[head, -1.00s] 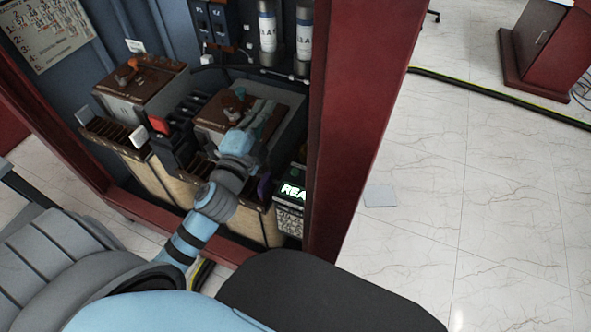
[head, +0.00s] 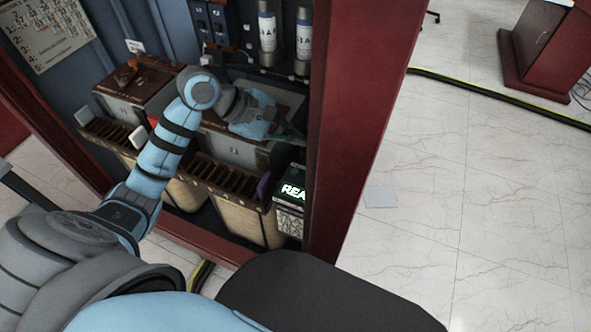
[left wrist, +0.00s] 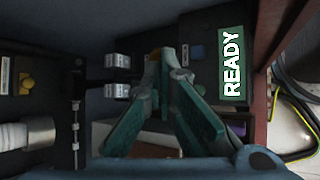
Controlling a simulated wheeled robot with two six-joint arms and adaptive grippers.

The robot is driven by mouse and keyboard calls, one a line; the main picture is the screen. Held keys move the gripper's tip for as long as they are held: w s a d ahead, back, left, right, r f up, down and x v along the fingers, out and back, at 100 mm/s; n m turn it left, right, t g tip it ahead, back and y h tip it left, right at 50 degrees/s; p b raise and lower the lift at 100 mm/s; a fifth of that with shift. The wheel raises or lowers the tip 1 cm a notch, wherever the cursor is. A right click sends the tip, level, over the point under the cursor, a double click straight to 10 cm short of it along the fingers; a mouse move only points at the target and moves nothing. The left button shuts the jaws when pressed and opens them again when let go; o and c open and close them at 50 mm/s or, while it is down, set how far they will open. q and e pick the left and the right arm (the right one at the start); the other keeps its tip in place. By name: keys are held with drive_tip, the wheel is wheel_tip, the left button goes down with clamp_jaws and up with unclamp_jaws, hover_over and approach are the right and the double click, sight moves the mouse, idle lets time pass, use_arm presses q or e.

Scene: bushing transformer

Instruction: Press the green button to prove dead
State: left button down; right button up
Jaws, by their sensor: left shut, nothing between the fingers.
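My left gripper (head: 293,137) reaches into the red cabinet, with its teal fingers to the right of the right-hand brown-topped unit and above the box with the lit green READY display (head: 292,190). In the left wrist view the fingers (left wrist: 163,63) meet at their tips, shut and empty. The READY display (left wrist: 232,65) is to the right of the fingers there, apart from them. I cannot make out a green button for sure in either view; the fingers hide part of the panel behind them. My right gripper is not in view.
The cabinet's red right post (head: 350,130) stands close to the right of the gripper. Two labelled cylinders (head: 267,33) are behind and above it. Tan tanks (head: 245,215) stand below. Open floor lies right.

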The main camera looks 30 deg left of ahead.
use_arm(q)
drive_tip(key=shift+f, duration=0.15)
drive_tip(key=b, duration=0.5)
hover_over(295, 174)
wheel_tip(295, 174, down, 8)
drive_tip(key=shift+r, duration=0.2)
drive_tip(key=shift+f+b, duration=0.5)
drive_tip(key=shift+b, duration=0.1)
idle(0.5)
drive_tip(key=shift+f+b, duration=0.4)
drive_tip(key=shift+b, duration=0.25)
drive_tip(key=shift+f+b, duration=0.45)
drive_tip(key=shift+b, duration=0.15)
idle(0.4)
drive_tip(key=shift+r, duration=0.1)
drive_tip(key=shift+r+p, duration=0.5)
drive_tip(key=shift+r, duration=0.3)
drive_tip(key=shift+r, duration=0.1)
